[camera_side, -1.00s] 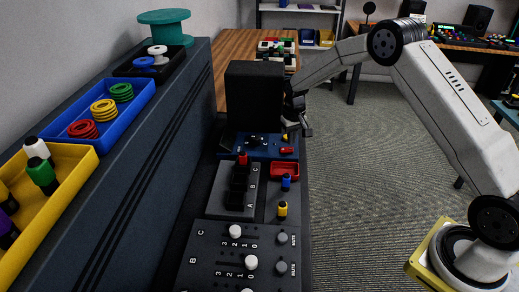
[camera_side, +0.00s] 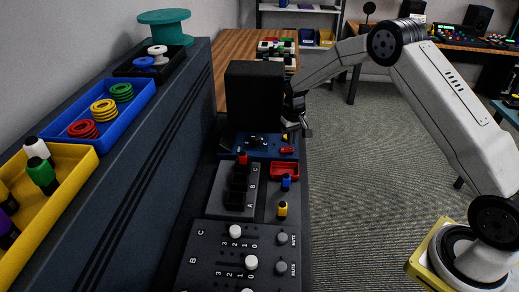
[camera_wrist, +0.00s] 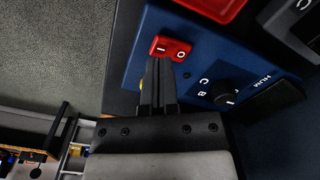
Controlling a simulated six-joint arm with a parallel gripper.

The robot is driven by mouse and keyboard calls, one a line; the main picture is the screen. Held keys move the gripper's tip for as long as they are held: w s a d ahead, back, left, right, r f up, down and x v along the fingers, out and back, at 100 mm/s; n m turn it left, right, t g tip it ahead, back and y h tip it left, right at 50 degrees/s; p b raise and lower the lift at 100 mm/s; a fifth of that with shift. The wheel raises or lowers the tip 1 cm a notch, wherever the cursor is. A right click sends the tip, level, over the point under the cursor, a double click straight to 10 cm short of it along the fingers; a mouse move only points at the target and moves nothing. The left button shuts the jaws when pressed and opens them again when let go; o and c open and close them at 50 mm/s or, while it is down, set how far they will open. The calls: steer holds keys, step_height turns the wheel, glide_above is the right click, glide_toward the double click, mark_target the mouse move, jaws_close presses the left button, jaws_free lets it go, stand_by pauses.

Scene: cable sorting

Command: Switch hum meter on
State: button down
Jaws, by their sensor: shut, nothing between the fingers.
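The hum meter (camera_side: 262,153) is a blue box with a dark knob (camera_wrist: 228,92) and a red rocker switch (camera_wrist: 170,47) marked I and O. In the side view the red switch (camera_side: 287,150) lies at the box's right front. My gripper (camera_wrist: 159,60) is shut and empty, its fingertips right at the I end of the switch. I cannot tell whether they touch it or which side is pressed in. In the side view my gripper (camera_side: 291,130) is over the right edge of the blue box, partly blending with the dark background.
A black box (camera_side: 254,92) stands behind the meter. A slider panel (camera_side: 210,262) is nearest. Open floor lies to the right.

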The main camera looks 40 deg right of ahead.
mark_target(291, 151)
steer(key=shift+f, duration=1.2)
stand_by(1.1)
steer(key=shift+r, duration=3.55)
steer(key=shift+s+a+r, duration=0.3)
steer(key=shift+s, duration=0.1)
steer(key=s+a+r+n+t, duration=0.1)
steer(key=s+a, duration=0.2)
steer(key=s, duration=0.5)
steer(key=s+a+r+n, duration=0.1)
steer(key=s+a+r, duration=0.1)
steer(key=s, duration=0.6)
steer(key=s+a+r+n+t, duration=0.1)
steer(key=s+a, duration=0.3)
steer(key=s, duration=0.5)
steer(key=shift+a+r+t, duration=0.2)
steer(key=shift+a+t, duration=0.05)
steer(key=shift+t, duration=0.05)
